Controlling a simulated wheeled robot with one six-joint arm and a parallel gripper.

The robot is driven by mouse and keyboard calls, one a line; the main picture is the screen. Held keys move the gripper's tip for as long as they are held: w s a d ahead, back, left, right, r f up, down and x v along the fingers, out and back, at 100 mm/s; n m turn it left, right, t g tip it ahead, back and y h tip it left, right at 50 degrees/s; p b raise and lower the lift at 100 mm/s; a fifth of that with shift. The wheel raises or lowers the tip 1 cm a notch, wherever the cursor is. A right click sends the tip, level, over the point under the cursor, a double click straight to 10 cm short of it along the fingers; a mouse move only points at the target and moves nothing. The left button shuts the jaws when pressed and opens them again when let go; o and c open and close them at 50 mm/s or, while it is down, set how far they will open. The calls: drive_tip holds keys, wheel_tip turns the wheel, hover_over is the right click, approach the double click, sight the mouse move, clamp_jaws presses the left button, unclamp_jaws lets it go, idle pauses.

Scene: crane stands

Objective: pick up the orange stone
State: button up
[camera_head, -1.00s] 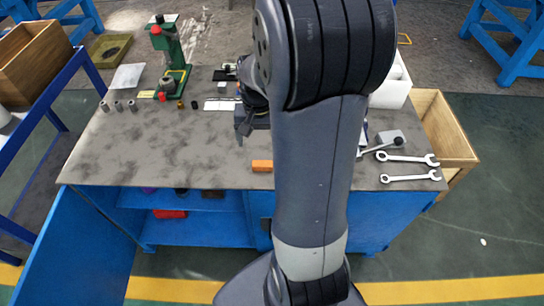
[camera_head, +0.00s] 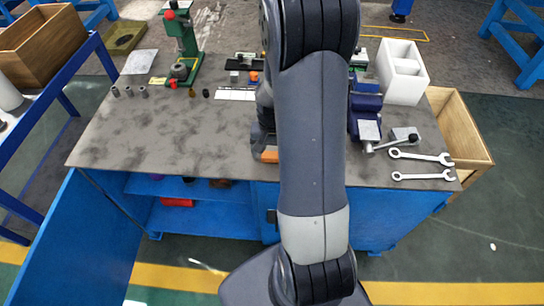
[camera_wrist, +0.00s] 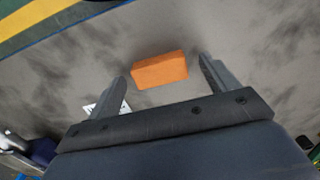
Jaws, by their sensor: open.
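The orange stone (camera_wrist: 160,71) is a small rectangular block lying on the grey table top. In the wrist view it sits between and slightly beyond the two fingertips of my gripper (camera_wrist: 163,72), with a gap on each side. My gripper is open and empty. In the head view the stone (camera_head: 269,156) shows near the table's front edge, its right part hidden by my arm. My gripper (camera_head: 262,145) is just behind and above it there, mostly hidden by my arm; I cannot tell its exact height.
A blue vise (camera_head: 366,115) with a handle stands right of my arm, with two wrenches (camera_head: 421,157) beside it. A white box (camera_head: 402,72) is at the back right. A green press (camera_head: 183,50) stands at the back left. The table's left middle is clear.

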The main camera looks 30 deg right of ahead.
sight(272, 155)
drive_tip(key=shift+f, duration=0.15)
drive_tip(key=c, duration=1.1)
wheel_tip(272, 155, up, 10)
drive_tip(key=shift+p, duration=0.45)
